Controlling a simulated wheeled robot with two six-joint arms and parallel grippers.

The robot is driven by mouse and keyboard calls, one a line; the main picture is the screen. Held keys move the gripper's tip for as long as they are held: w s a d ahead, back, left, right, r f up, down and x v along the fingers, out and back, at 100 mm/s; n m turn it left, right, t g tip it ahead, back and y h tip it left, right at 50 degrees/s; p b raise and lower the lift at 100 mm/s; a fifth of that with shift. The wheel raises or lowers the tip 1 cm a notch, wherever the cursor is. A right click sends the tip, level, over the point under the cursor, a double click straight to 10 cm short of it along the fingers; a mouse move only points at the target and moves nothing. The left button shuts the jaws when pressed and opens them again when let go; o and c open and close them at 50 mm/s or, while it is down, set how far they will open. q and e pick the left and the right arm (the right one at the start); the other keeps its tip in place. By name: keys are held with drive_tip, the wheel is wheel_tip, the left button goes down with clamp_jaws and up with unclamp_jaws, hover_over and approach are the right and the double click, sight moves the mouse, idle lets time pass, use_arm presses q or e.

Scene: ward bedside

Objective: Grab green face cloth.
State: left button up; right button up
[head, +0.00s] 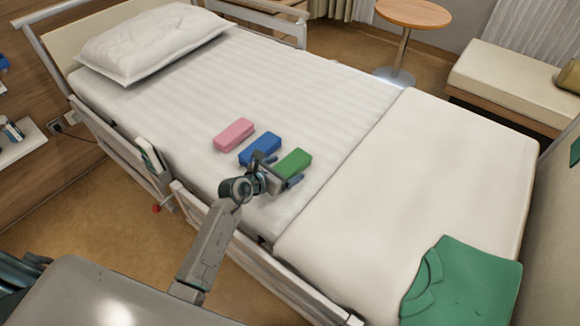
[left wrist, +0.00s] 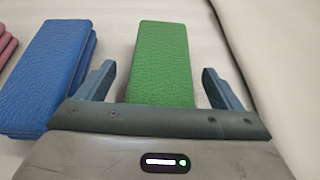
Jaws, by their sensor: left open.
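The green face cloth (head: 293,162) lies folded on the bed, at the right end of a row of three cloths. In the left wrist view the green cloth (left wrist: 162,62) lies between the two fingers, with room on both sides. My left gripper (head: 278,172) is open and reaches over the bed's near side to the green cloth's near end. In the left wrist view the fingers of my left gripper (left wrist: 163,82) stand apart and neither is seen touching the cloth. The cloth's near end is hidden behind the gripper body. My right gripper is not in view.
A blue folded cloth (head: 260,150) lies just left of the green one, close to the left finger. A pink cloth (head: 234,134) lies farther left. A bed rail (head: 255,262) runs along the near side. A green garment (head: 465,283) lies at the bed's foot.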

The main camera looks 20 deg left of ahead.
use_arm(q)
drive_tip(key=shift+c, duration=0.2)
drive_tip(key=c, duration=1)
drive_tip(key=shift+r, duration=0.1)
